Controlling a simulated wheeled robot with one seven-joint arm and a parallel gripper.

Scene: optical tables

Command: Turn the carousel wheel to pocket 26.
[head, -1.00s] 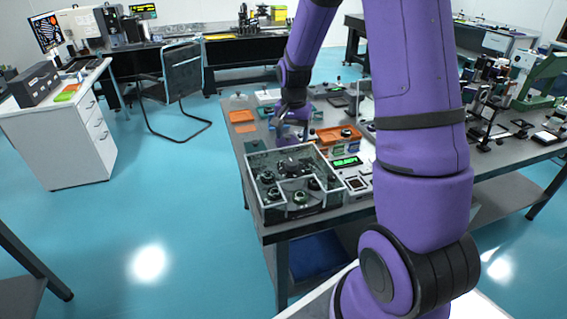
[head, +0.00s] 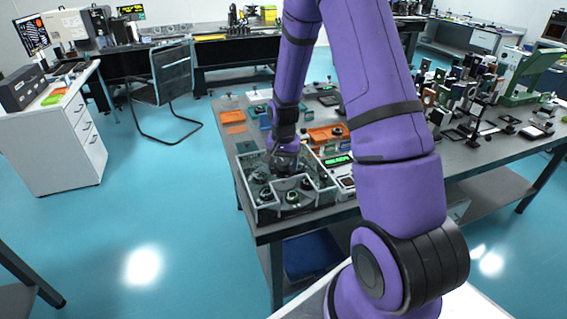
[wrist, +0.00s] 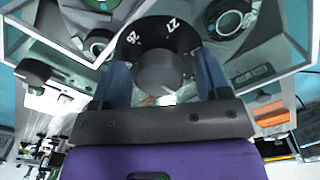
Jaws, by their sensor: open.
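The carousel is a clear-walled box (head: 262,208) on the near corner of the table, with dark round holders inside. In the wrist view, a black numbered disc (wrist: 150,30) carries white figures that look like 26 and 27. A dark grey round knob (wrist: 163,72) stands at its centre. My gripper (head: 285,158) is over the box in the head view. In the wrist view its two blue fingers (wrist: 163,62) are open, one on each side of the knob, with apparent gaps; I cannot tell whether either touches. The arm's wrist hides part of the box's rear in the head view.
A panel with a green lit display (head: 338,161) sits right of the box. Orange trays (head: 322,134) lie behind it. Optical mounts (head: 460,95) crowd the table's right side. Clear walls with pale edges surround the disc closely. The floor left of the table is free.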

